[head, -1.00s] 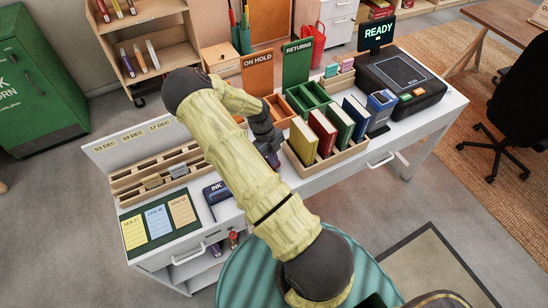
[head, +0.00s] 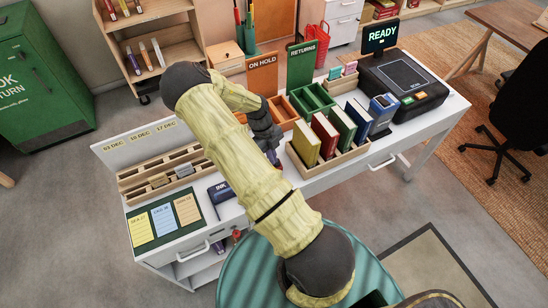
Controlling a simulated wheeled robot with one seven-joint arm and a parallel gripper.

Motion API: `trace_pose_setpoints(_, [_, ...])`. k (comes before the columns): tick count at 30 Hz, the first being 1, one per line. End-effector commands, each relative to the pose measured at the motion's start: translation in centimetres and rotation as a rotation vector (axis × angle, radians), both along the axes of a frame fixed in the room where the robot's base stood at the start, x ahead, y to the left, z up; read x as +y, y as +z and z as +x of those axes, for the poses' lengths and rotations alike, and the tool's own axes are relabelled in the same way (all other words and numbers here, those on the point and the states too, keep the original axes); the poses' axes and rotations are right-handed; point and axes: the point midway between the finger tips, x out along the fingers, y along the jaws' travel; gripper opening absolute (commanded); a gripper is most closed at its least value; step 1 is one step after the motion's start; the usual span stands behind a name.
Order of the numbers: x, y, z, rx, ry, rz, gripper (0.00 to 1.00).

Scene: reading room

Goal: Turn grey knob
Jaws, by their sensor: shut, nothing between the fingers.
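I cannot make out a grey knob in the head view; it may be hidden behind my arm or gripper. My gripper (head: 272,157) is dark grey and points down over the white desk (head: 330,181), between the ink pad and the wooden crate of books. It is shut and empty. My yellow-sleeved arm covers part of the desk in front of it. Whether the fingertips touch anything cannot be told.
The crate (head: 326,171) of upright books stands right of my gripper, with orange and green trays behind. A black scanner (head: 404,88) is at the far right. The ink pad (head: 222,190), slotted wooden rack (head: 128,182) and date cards (head: 163,216) lie left.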

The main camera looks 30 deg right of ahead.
Motion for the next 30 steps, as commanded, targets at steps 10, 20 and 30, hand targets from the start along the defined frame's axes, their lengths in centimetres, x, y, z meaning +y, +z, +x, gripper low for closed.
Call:
trace_pose_setpoints(10, [0.8, 5.2, 0.8, 0.000, -0.004, 0.000, 0.00])
trace_pose_setpoints(20, [1.0, 5.9, 1.0, 0.000, -0.007, 0.000, 0.00])
trace_pose_setpoints(30, [1.4, 6.8, 0.7, -0.002, 0.061, 0.039, 0.17])
